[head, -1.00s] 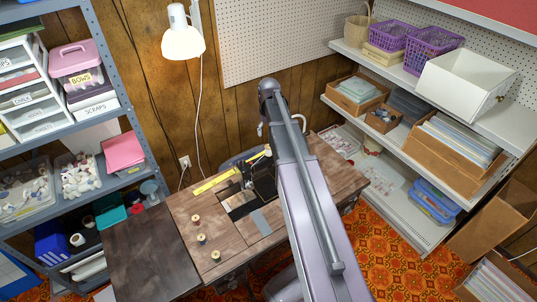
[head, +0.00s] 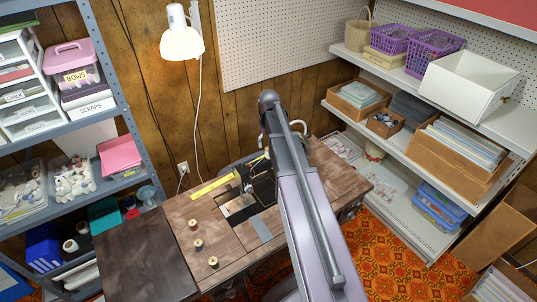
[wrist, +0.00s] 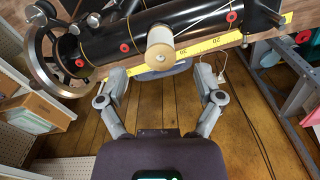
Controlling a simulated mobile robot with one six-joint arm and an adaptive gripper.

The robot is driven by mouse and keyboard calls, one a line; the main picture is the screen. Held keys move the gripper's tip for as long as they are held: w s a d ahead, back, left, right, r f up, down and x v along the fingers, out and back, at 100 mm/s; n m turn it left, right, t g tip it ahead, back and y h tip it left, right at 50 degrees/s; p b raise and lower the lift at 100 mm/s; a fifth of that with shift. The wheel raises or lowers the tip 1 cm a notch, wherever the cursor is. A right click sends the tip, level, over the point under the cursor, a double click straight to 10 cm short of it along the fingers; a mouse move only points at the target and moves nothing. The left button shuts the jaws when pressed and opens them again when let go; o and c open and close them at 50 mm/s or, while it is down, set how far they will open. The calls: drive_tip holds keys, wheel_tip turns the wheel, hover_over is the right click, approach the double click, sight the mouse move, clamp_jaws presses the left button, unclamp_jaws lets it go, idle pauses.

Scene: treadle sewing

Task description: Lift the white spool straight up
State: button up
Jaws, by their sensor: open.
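The white spool (wrist: 160,47) stands on top of the black sewing machine arm (wrist: 195,36) in the wrist view, with thread running from it. My gripper (wrist: 161,76) is open and empty. Its two fingers are spread left and right, and the spool lies just beyond the gap between the tips, apart from both. In the head view, part of the black sewing machine (head: 263,185) shows on the wooden table (head: 235,245). My arm covers the rest of it, and I cannot make out the white spool or my gripper there.
A yellow measuring tape (head: 212,186) lies by the machine. Several wooden spools (head: 197,244) stand on the table's left part. A lamp (head: 182,42) hangs above. Loaded shelves stand on the left (head: 128,100) and right (head: 365,112).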

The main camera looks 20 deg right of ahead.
drive_tip(key=shift+f+b, duration=2.6)
drive_tip(key=shift+b, duration=0.05)
drive_tip(key=c, duration=0.9)
